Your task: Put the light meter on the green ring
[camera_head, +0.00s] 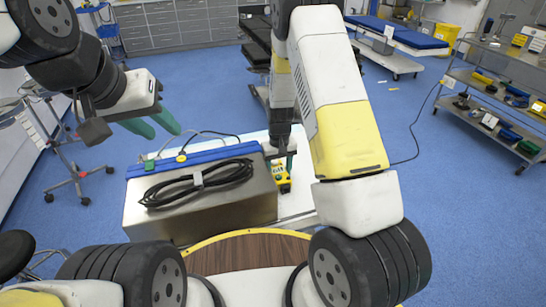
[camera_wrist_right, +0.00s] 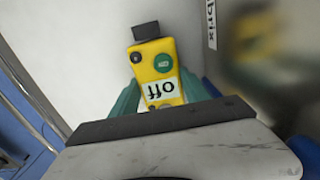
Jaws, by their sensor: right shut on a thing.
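The light meter (camera_wrist_right: 158,72) is a yellow box with a black top, a green round button and a display that reads "Off". My right gripper (camera_wrist_right: 162,98) is shut on it, one teal finger on each side. In the head view the meter (camera_head: 282,183) hangs from that gripper beside the right side of a metal box, close over a white surface; I cannot tell whether it touches. A small green item (camera_head: 149,165) lies at the blue strip's left end, too small to tell if it is the green ring. My left gripper (camera_head: 150,123) is open and empty, up at the left.
The metal box (camera_head: 205,215) carries a coiled black cable (camera_head: 198,182) and stands close left of the meter. A small yellow item (camera_head: 181,157) lies by the blue strip (camera_head: 200,158). The white table (camera_head: 298,203) is partly hidden by my right arm.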

